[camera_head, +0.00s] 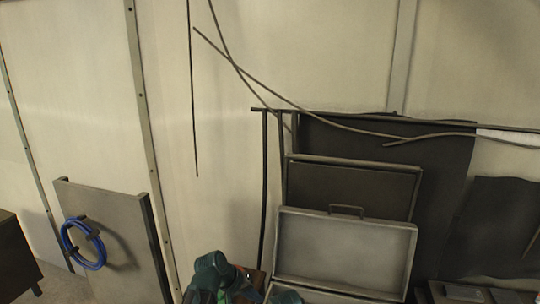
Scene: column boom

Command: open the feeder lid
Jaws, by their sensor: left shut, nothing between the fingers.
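The feeder lid appears to be the light grey framed panel (342,250) right of the bottom centre. It stands raised and leans back, with a dark handle (346,210) at its top edge. The pale rim of a box (335,293) shows below it, cut off by the frame's bottom. My left gripper (246,276) is low in the picture, just left of the lid's lower left side. It is shut and empty; the fingers are small and partly hidden by my teal arm. Whether it touches the box is unclear. My right gripper is not in view.
A dark framed panel (352,188) stands behind the lid. Loose cables (300,108) hang across the wall above. Dark torn sheets (505,225) hang at right. A grey board (125,235) with a coiled blue hose (83,243) stands at left. Bare wall lies between.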

